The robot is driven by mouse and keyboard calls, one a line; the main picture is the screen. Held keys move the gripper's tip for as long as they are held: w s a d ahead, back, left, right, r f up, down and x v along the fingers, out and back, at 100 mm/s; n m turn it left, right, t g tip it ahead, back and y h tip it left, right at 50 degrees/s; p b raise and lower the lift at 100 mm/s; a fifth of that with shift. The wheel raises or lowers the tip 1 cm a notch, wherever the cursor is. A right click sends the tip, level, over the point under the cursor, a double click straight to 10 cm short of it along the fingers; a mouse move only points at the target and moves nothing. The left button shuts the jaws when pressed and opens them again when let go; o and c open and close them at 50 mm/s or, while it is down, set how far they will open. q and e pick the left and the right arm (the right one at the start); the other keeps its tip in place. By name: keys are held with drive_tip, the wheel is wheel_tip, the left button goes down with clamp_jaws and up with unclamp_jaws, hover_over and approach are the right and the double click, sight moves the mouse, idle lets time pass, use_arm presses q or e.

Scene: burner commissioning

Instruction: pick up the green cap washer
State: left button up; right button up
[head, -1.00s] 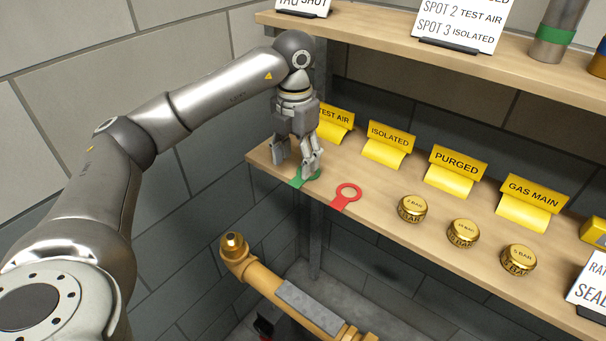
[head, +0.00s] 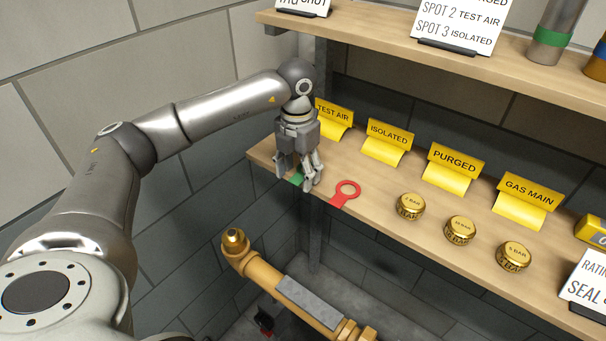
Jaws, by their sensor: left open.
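The green cap washer (head: 296,178) lies at the left end of the lower shelf, near its front edge. Only a small green part shows; my left gripper hides the rest. My left gripper (head: 300,182) points down over the washer with its fingers apart, close to the shelf surface. I cannot tell whether the fingers touch the washer. My right gripper is not in view.
A red washer (head: 346,190) lies just right of my left gripper. Several gold caps (head: 410,206) and yellow signs (head: 387,141) stand further right on the lower shelf (head: 375,210). The upper shelf (head: 380,40) overhangs behind. A brass pipe (head: 262,275) runs below.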

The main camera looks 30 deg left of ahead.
use_arm(q)
drive_tip(key=shift+s, duration=0.1)
drive_tip(key=c, duration=1.1)
